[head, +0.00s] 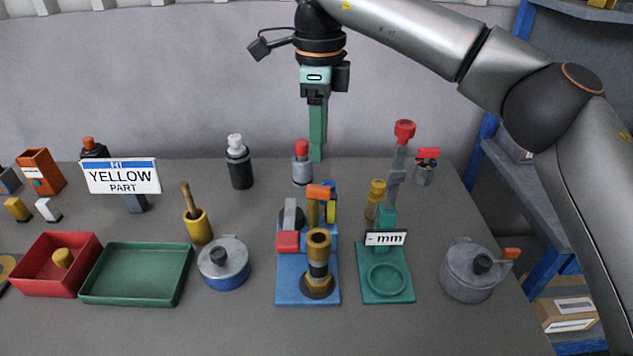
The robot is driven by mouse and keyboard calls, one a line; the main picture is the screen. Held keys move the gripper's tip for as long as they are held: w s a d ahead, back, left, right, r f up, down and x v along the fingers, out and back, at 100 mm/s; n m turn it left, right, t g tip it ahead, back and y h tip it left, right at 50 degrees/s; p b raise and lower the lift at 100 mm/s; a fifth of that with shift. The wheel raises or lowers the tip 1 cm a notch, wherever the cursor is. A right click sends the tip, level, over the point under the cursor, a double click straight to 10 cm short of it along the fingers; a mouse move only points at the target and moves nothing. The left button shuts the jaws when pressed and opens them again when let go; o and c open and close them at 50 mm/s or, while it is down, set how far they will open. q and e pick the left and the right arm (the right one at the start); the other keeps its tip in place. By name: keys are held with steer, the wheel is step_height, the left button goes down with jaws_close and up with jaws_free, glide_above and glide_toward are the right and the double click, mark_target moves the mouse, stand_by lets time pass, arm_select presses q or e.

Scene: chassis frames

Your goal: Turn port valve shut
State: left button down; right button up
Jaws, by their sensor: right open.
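A blue fixture (287,292) stands near the middle of the table. It carries a brass upright fitting (318,240) with a black collar, a red block (287,242) and an orange-topped yellow part (318,192) behind. No part is labelled as the port valve, and I cannot tell which one it is. My right gripper (317,158) points down above and behind the fixture, open and empty, apart from everything on the table. Its green fingers overlap in this view. My left gripper is not in view.
A green stand (370,287) with a tall red-topped arm is right of the fixture. Lidded pots stand left (222,252) and right (462,270). Red (35,283) and green (120,290) trays lie left. Bottles (240,168) stand behind. The front strip is clear.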

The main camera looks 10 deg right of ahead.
mark_target(319, 187)
step_height(319, 187, down, 9)
steer(key=shift+f, duration=0.2)
steer(key=shift+c, duration=0.2)
jaws_close()
stand_by(0.5)
